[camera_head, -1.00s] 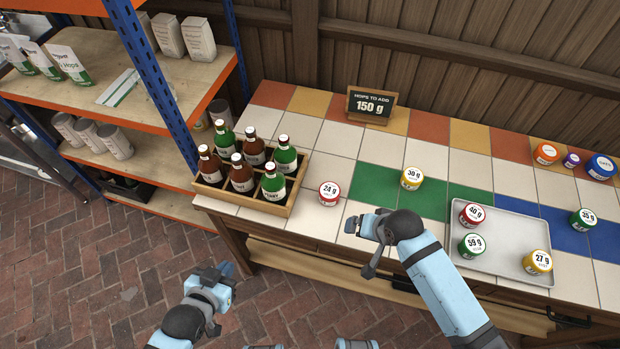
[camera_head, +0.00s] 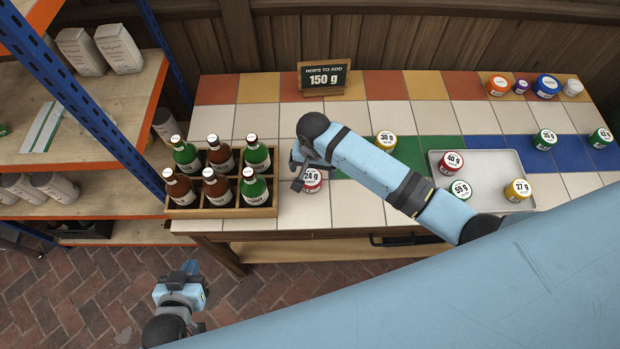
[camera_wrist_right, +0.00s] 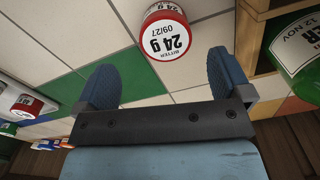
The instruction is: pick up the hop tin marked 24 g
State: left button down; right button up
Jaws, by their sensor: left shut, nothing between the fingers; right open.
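The red hop tin marked 24 g (camera_head: 312,182) stands on the white tiles just right of the bottle crate, partly covered by my right gripper in the head view. My right gripper (camera_head: 298,172) is open and empty beside it. In the right wrist view the 24 g tin (camera_wrist_right: 166,34) shows its white lid upside down, ahead of the open fingers (camera_wrist_right: 160,82) and not between them. My left gripper (camera_head: 182,275) is shut and empty, low over the brick floor, away from the table.
A wooden crate (camera_head: 222,211) of brown and green bottles stands close left of the tin. A yellow 30 g tin (camera_head: 385,141) stands to the right. A metal tray (camera_head: 490,167) holds 40 g, 59 g and 27 g tins. The 150 g sign (camera_head: 323,77) stands behind.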

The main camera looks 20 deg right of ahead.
aim_at(311, 178)
jog(key=f, duration=0.8)
jog(key=shift+w+a, duration=0.1)
jog(key=shift+a, duration=0.25)
jog(key=c, duration=1)
